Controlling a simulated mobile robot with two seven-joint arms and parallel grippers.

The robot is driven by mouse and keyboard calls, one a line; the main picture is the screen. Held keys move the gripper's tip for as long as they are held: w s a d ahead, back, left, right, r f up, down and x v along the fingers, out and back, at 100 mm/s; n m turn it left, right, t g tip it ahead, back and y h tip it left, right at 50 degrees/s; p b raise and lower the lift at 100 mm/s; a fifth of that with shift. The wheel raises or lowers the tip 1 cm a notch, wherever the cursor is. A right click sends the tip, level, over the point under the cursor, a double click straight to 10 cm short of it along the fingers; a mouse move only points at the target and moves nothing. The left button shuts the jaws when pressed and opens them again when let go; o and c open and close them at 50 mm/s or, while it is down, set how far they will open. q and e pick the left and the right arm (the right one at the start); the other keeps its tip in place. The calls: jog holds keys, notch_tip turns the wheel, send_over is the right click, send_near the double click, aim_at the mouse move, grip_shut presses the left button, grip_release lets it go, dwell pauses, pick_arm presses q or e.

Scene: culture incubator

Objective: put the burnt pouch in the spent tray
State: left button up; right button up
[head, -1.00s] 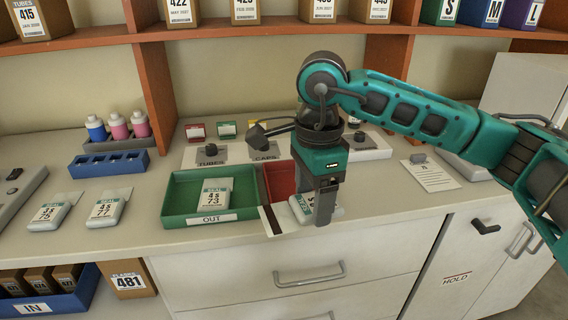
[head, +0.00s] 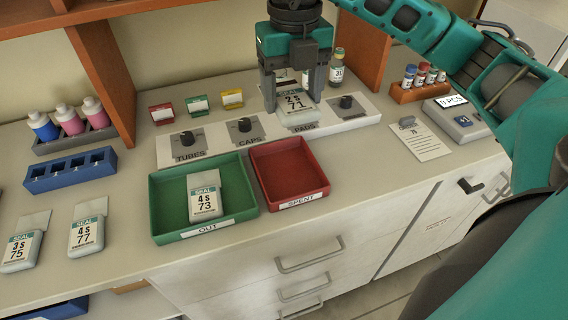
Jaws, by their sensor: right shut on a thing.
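My right gripper (head: 292,100) is shut on a pouch marked 2 S 71 (head: 297,108), with a finger at each side. It holds the pouch in front of the white panel's PADS section, behind the spent tray. The red tray labelled SPENT (head: 316,168) is empty. A pouch marked 4 S 73 (head: 205,203) lies in the green tray labelled OUT (head: 163,207). Pouches marked 3 S 75 (head: 22,246) and 4 S 77 (head: 87,235) lie on the counter at left. I see no clear burn mark on any pouch. My left gripper is not in view.
The white panel (head: 218,152) with dark knobs labelled TUBES, CAPS and PADS stands behind the trays. A blue rack (head: 70,171) and capped bottles (head: 68,123) are at left. A paper sheet (head: 417,139) and a grey device (head: 455,124) are at right.

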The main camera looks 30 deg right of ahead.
jog(key=b, duration=0.1)
send_over(291, 182)
notch_tip(291, 182, down, 14)
notch_tip(291, 182, down, 5)
jog(key=shift+f+b, duration=0.1)
jog(key=shift+b, duration=0.2)
jog(key=shift+f, duration=0.15)
jog(key=o, duration=1)
jog(key=shift+o, duration=0.2)
